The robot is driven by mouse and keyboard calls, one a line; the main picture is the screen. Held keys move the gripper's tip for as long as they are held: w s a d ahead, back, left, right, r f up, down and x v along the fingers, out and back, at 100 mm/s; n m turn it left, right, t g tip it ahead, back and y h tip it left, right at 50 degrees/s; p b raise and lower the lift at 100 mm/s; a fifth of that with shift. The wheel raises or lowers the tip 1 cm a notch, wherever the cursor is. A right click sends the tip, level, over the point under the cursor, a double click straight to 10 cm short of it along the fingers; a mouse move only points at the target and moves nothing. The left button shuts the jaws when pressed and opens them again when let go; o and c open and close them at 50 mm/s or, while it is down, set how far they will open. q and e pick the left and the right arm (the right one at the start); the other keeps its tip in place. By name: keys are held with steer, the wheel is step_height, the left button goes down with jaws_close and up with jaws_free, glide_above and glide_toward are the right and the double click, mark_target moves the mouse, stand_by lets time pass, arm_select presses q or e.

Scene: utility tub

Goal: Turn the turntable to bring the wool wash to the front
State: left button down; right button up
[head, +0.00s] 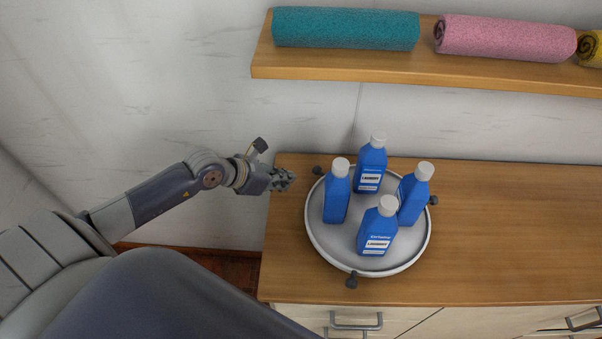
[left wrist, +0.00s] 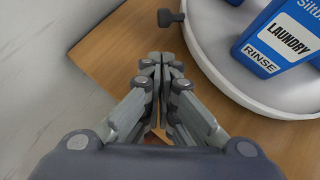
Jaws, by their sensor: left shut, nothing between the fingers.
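The turntable (head: 321,236) is a round grey-white tray with a raised rim and dark knobs around its edge. It carries blue white-capped bottles: left (head: 337,195), back (head: 371,168), right (head: 413,196) and front (head: 377,230). The front label reads "LAUNDRY"; I cannot tell which is the wool wash. In the left wrist view one bottle (left wrist: 283,35) reads "LAUNDRY RINSE", and the turntable rim (left wrist: 222,82) curves past. My left gripper (head: 287,180) is shut and empty over the counter's left edge, left of the turntable, apart from the back-left knob (head: 318,170). My right gripper is out of view.
The wooden counter (head: 510,235) is clear to the right of the turntable. Other knobs stick out at the front (head: 352,280) and right (head: 433,201). A shelf (head: 330,67) above holds teal (head: 345,28) and pink (head: 505,36) rolled towels. Drawers with handles (head: 357,321) are below.

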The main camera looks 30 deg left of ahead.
arm_select(q)
steer(key=shift+w+d+f+p, duration=0.25)
steer(key=shift+w+d+f, duration=0.15)
steer(key=shift+w, duration=0.4)
steer(key=shift+w+d+f+p, duration=0.25)
steer(key=shift+w+d, duration=0.2)
steer(key=shift+w, duration=0.4)
steer(key=shift+w+d+f+p, duration=0.2)
steer(key=shift+w+d+f, duration=0.2)
steer(key=shift+w, duration=0.4)
